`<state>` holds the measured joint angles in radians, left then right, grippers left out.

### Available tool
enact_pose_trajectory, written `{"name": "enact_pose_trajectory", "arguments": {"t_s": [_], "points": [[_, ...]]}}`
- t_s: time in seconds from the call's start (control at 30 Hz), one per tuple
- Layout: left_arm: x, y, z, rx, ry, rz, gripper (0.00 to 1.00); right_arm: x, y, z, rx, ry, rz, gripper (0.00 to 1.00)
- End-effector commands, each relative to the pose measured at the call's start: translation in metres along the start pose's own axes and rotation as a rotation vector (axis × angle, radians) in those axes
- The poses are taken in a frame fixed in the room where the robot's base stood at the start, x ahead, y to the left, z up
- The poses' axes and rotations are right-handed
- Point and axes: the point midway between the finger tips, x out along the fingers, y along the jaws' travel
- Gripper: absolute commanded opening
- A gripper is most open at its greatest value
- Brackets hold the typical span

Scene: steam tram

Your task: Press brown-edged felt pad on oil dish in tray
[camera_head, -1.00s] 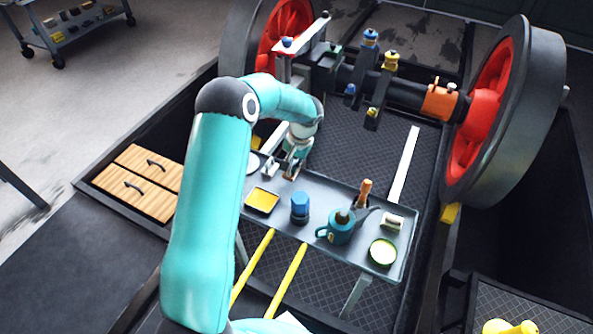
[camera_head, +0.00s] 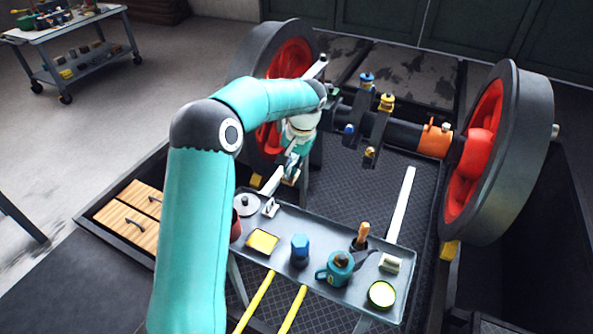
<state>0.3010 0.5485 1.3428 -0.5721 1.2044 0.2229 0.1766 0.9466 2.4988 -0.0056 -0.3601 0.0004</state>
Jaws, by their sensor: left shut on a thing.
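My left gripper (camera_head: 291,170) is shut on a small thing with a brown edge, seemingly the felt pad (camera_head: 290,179). The pad is small and partly hidden by the fingers. The gripper is in the air beyond the far left part of the grey tray (camera_head: 325,267), apart from it. My right gripper is not in view.
Wooden drawers (camera_head: 128,222) are at left.

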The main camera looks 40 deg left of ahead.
Motion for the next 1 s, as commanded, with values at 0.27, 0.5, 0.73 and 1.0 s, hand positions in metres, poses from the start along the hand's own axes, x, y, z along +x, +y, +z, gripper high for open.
{"name": "enact_pose_trajectory", "arguments": {"t_s": [0.27, 0.5, 0.73, 1.0], "points": [[0.000, 0.000, 0.000, -0.001, 0.001, 0.000, 0.00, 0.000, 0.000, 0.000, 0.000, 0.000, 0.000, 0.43], [0.000, 0.001, -0.005, -0.003, 0.001, 0.013, 0.00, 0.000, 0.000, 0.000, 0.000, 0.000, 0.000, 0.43], [0.021, 0.018, -0.018, 0.046, 0.004, 0.036, 0.00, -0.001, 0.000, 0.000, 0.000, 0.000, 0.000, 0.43], [0.079, 0.019, 0.022, 0.090, 0.006, 0.062, 0.00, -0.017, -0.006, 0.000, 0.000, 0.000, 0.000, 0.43]]}}
